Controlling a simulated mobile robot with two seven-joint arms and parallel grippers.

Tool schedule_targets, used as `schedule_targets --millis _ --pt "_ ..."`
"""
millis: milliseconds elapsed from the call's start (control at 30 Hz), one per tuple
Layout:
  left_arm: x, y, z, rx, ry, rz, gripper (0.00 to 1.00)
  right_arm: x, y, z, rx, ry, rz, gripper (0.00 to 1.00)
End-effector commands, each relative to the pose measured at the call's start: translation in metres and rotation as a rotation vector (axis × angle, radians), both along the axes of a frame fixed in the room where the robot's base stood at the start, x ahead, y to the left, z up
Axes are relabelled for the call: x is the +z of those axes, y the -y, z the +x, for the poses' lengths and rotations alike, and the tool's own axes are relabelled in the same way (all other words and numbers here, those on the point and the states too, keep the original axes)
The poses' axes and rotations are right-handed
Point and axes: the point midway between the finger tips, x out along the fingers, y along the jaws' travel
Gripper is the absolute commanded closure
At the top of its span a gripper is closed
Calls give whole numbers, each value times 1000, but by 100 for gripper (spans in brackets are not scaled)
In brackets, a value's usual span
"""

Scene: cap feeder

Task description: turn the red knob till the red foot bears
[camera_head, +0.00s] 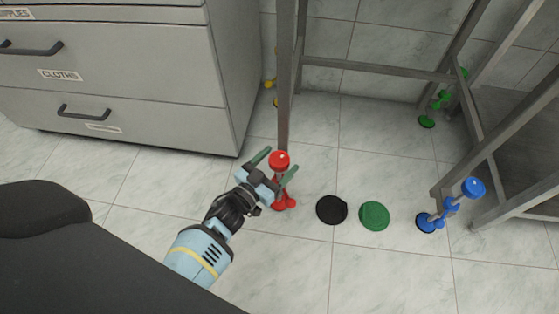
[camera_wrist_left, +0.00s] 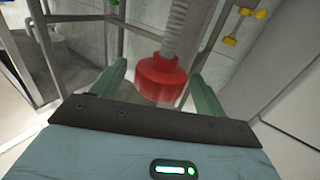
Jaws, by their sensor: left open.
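The red knob (camera_head: 279,160) sits at the top of the red foot (camera_head: 284,201) by the near left leg of a metal stand. My left gripper (camera_head: 276,166) is open, with a green finger on either side of the knob. In the left wrist view the red knob (camera_wrist_left: 161,78) lies between the two spread fingers (camera_wrist_left: 158,90), under a ribbed grey rod. Whether the fingers touch it I cannot tell. The foot's base is partly hidden by the gripper, so I cannot tell how it meets the floor. My right gripper is not in view.
A black disc (camera_head: 331,210) and a green disc (camera_head: 374,216) lie on the tiles right of the red foot. Blue (camera_head: 450,206), green (camera_head: 428,121) and yellow (camera_head: 270,85) feet are at other legs. A grey drawer cabinet (camera_head: 120,75) stands at left.

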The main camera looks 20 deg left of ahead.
Motion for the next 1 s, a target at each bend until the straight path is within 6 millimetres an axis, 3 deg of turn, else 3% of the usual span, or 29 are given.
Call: schedule_targets --millis 133,433,767,1000 --pt "0 2 9 1 0 -2 27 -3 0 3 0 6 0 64" --pt "0 2 10 1 -1 -1 28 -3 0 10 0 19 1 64" --pt "0 2 10 0 -1 0 71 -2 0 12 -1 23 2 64" --pt "0 2 10 -19 -1 3 71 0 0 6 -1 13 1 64"
